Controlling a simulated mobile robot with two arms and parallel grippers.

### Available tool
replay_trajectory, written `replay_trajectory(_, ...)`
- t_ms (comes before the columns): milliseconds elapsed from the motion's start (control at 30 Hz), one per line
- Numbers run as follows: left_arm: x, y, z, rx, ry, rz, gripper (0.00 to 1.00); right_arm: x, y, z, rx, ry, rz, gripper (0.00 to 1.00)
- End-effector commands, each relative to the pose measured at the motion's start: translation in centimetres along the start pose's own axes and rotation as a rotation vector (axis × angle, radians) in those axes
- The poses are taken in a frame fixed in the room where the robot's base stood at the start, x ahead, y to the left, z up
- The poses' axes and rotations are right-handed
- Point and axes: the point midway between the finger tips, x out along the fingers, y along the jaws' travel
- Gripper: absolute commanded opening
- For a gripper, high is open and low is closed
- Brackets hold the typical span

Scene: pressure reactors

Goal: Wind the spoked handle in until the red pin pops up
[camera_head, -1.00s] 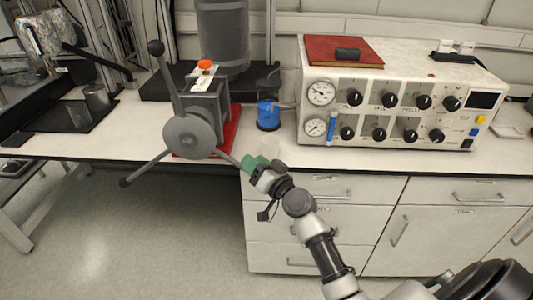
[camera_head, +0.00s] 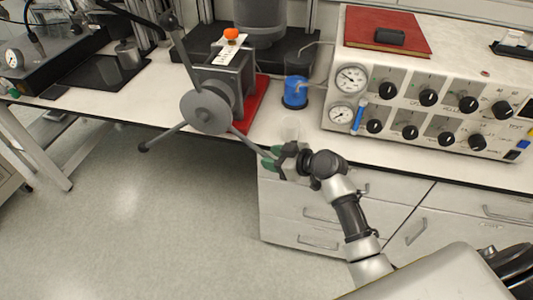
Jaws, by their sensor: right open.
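The spoked handle has a grey round hub (camera_head: 206,108) on the front of a grey block-shaped unit (camera_head: 232,75). One spoke points up to a dark ball, one points down left, and one points down right. My right gripper (camera_head: 269,158), with green fingertips, is open at the outer end of the down-right spoke, its fingers on either side of it. I cannot tell whether they touch. An orange-red cap (camera_head: 231,34) sits above a white tag on top of the unit. I cannot tell whether it is the red pin. My left gripper is not in view.
The unit stands on a red base (camera_head: 257,98) at the bench's front edge. A control box (camera_head: 430,90) with dials fills the right. Drawers lie below.

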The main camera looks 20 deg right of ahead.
Motion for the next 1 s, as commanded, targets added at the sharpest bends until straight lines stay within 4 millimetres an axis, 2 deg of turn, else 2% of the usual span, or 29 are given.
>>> replay_trajectory(100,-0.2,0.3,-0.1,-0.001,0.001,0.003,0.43,1.6,0.1,-0.1,0.002,0.002,0.001,0.42)
replay_trajectory(200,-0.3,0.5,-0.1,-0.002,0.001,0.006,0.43,2.3,0.0,-0.1,0.002,0.001,0.001,0.42)
replay_trajectory(533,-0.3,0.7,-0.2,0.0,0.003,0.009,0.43,2.7,0.0,0.0,0.0,0.0,0.001,0.42)
replay_trajectory(800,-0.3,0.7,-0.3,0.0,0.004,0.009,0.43,2.7,0.0,0.0,0.001,0.0,0.001,0.02)
replay_trajectory(1000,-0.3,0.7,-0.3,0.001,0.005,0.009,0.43,2.7,0.0,0.0,0.001,0.0,0.001,0.0)
